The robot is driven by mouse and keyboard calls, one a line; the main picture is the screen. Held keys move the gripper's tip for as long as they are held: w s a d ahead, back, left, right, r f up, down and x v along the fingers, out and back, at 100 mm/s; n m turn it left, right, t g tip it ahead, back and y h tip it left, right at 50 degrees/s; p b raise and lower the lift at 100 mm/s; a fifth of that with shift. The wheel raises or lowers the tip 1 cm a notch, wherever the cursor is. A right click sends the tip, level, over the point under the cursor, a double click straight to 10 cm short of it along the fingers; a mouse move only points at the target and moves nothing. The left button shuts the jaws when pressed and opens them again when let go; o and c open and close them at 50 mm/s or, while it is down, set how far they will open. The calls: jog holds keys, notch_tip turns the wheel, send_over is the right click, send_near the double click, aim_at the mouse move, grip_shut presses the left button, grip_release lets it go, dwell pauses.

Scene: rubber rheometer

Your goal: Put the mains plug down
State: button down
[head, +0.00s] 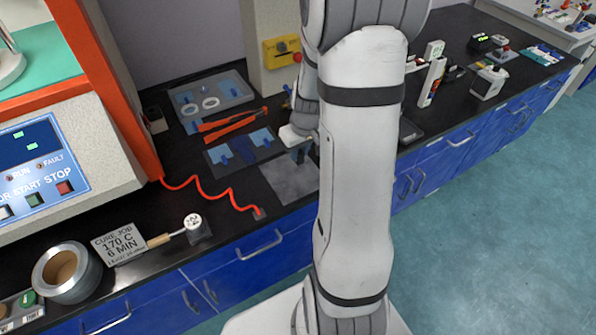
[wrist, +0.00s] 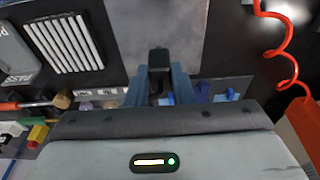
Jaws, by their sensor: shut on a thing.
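My gripper (wrist: 159,72) is shut on a small black block, which looks like the mains plug (wrist: 159,57), in the wrist view. The plug's lower part is hidden between the fingers. A grey metal plate (wrist: 160,22) lies beyond it; I cannot tell whether the plug touches the plate. In the head view, my gripper (head: 299,153) is over the bench beside the back edge of the same plate, partly hidden behind my arm. The plug cannot be made out there.
Orange-handled tools (head: 232,122), a grey tray (head: 210,91) and a mat with blue pieces (head: 243,148) lie behind the plate.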

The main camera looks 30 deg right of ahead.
aim_at(300, 163)
notch_tip(300, 163, down, 7)
jog(key=shift+f, duration=0.15)
jog(key=shift+w, duration=0.1)
jog(key=shift+f+b, duration=0.2)
jog(key=shift+b, duration=0.15)
jog(key=c, duration=1.3)
grip_release()
jog(key=shift+o, duration=0.2)
jog(key=shift+r, duration=0.15)
